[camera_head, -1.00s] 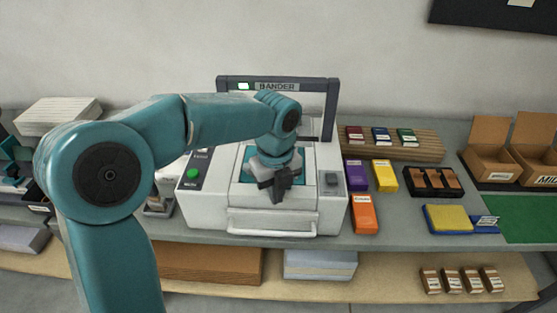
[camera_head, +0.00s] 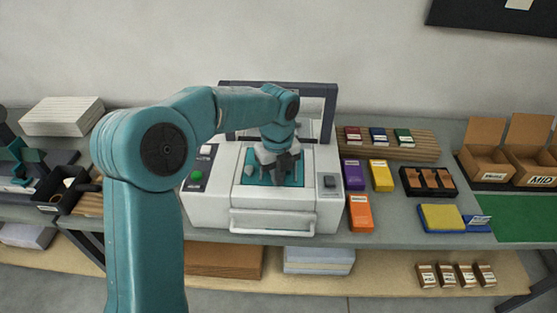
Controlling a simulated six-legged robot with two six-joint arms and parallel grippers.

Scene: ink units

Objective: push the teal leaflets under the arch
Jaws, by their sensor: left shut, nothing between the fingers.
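The bander is a white machine (camera_head: 207,214) on the bench, with a dark arch (camera_head: 330,112) at its back. The teal leaflets (camera_head: 262,178) show as a flat teal patch on the machine's top, in front of the arch. My left gripper (camera_head: 284,173) is shut and empty over the leaflets; whether it touches them I cannot tell. My left arm hides part of the arch and its sign. My right gripper is not in view.
A green button (camera_head: 197,175) is on the machine's left panel. Orange (camera_head: 360,213), purple (camera_head: 354,174) and yellow (camera_head: 381,175) boxes stand close to its right. Open cardboard boxes (camera_head: 487,160) are at the far right. A paper stack (camera_head: 62,116) is at the back left.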

